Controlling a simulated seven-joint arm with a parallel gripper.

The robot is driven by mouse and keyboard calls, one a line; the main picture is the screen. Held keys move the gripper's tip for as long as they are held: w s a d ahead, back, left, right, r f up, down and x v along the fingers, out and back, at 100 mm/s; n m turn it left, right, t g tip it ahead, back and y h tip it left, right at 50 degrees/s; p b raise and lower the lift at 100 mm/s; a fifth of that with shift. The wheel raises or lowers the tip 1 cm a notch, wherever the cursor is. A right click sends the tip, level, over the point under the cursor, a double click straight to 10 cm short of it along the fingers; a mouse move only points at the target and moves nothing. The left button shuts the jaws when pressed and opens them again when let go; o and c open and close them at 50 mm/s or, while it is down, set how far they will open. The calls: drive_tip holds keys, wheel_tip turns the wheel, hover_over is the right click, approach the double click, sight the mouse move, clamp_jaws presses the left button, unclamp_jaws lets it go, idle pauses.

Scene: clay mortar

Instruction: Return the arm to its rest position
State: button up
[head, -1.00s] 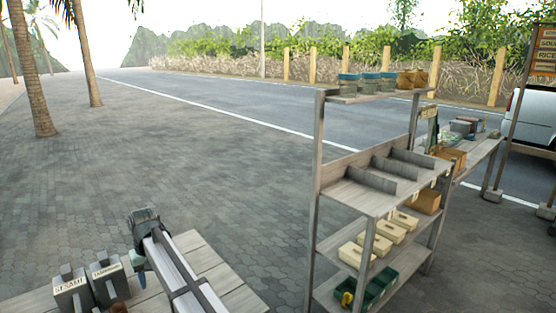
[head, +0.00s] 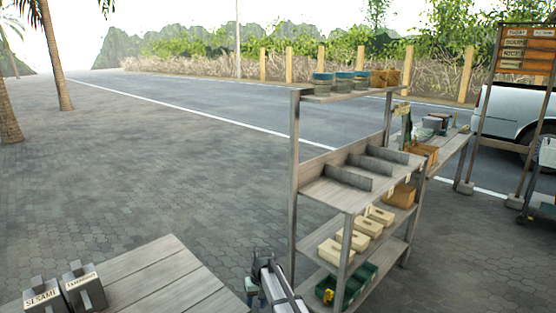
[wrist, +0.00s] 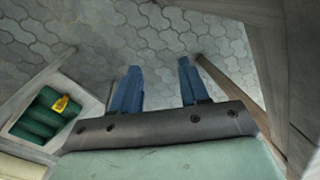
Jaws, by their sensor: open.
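My gripper (wrist: 158,82) shows in the wrist view with its two blue fingers spread apart and nothing between them. Grey paving lies beyond the fingertips. In the head view, my arm's end is at the bottom edge, between the plank table (head: 165,275) and the wooden shelf rack (head: 335,190). The fingers cannot be made out clearly there.
The rack's posts and boards are close to my gripper on both sides in the wrist view. A green bin (wrist: 42,125) with a yellow item (wrist: 66,105) is at left. Open paving lies behind.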

drive_tip(key=s+d+f+m+g+h, duration=0.1)
drive_tip(key=s+d+f, duration=0.75)
drive_tip(key=s, duration=0.35)
drive_tip(key=s+d+f+m+g, duration=0.1)
drive_tip(key=s+d+f+g, duration=0.1)
drive_tip(key=s+d+f, duration=0.7)
drive_tip(key=s+d+f+g, duration=0.1)
drive_tip(key=s+d+f, duration=0.1)
drive_tip(key=s, duration=0.8)
drive_tip(key=s+d+f+m+g, duration=0.1)
drive_tip(key=s+d+f, duration=0.1)
drive_tip(key=s, duration=0.9)
drive_tip(key=s+d+f, duration=0.3)
drive_tip(key=s, duration=0.8)
drive_tip(key=shift+d+m+g+h, duration=0.3)
drive_tip(key=shift+d+g+h, duration=0.05)
drive_tip(key=shift+g+h, duration=0.05)
